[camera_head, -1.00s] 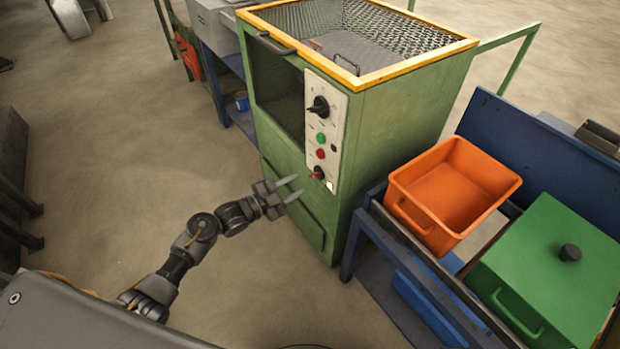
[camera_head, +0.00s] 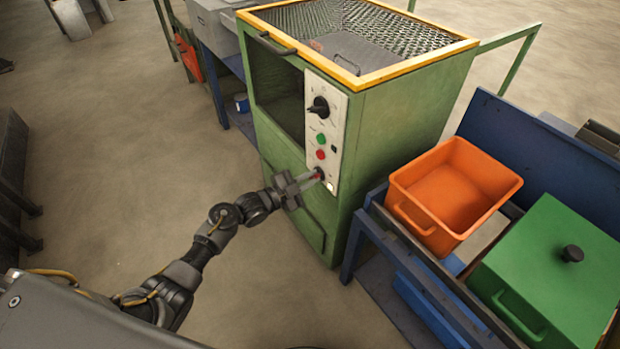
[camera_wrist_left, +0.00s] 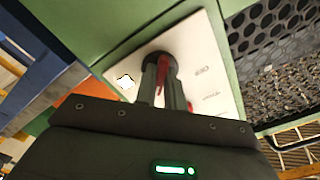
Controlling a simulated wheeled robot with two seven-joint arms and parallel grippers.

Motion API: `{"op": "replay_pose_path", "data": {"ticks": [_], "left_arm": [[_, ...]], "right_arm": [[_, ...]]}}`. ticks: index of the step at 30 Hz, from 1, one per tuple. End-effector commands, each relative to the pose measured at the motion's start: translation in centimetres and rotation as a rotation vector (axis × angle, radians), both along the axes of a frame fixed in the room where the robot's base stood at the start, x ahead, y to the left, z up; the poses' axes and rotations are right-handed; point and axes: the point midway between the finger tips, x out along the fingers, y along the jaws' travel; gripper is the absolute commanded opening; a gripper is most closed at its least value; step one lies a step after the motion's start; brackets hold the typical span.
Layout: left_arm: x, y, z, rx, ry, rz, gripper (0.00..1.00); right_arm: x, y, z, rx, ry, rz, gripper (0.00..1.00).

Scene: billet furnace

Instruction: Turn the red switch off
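The red switch (camera_head: 319,175) is at the bottom of the white control panel (camera_head: 336,113) on the green furnace cabinet (camera_head: 395,140). My left gripper (camera_head: 317,177) is at it in the head view, pointing toward the panel. In the left wrist view, the red switch (camera_wrist_left: 163,68) shows between the two close-set fingers (camera_wrist_left: 164,85), which appear shut on its handle. The fingers partly hide the switch, and its exact angle is hard to read. My right gripper is not in view.
Above the switch are a red button (camera_head: 320,154), a green button (camera_head: 321,139) and a black rotary knob (camera_head: 319,107). A blue workbench (camera_head: 357,240) with an orange bin (camera_head: 472,199) and a green lidded box (camera_head: 560,262) stands right.

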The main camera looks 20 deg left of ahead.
Motion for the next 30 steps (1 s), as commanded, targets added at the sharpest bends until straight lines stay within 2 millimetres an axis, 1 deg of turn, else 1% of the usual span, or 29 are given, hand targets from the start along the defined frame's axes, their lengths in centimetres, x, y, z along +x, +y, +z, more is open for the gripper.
{"op": "replay_pose_path", "data": {"ticks": [10, 13, 15, 21, 30], "left_arm": [[0.0, 0.0, 0.0, -0.016, 0.015, 0.0, 0.0], [0.0, 0.0, 0.1, -0.044, 0.038, -0.001, 0.0], [0.0, 0.0, 0.2, -0.072, 0.06, -0.001, 0.0], [0.0, 0.0, 0.2, -0.189, 0.159, -0.001, 0.0], [0.0, 0.0, 0.2, -0.41, 0.34, 0.001, 0.0]], "right_arm": [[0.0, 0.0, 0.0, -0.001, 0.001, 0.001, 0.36], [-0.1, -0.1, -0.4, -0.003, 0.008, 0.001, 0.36], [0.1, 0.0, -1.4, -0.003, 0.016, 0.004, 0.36], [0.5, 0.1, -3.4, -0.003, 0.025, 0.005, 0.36], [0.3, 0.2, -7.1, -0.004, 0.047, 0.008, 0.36]]}}
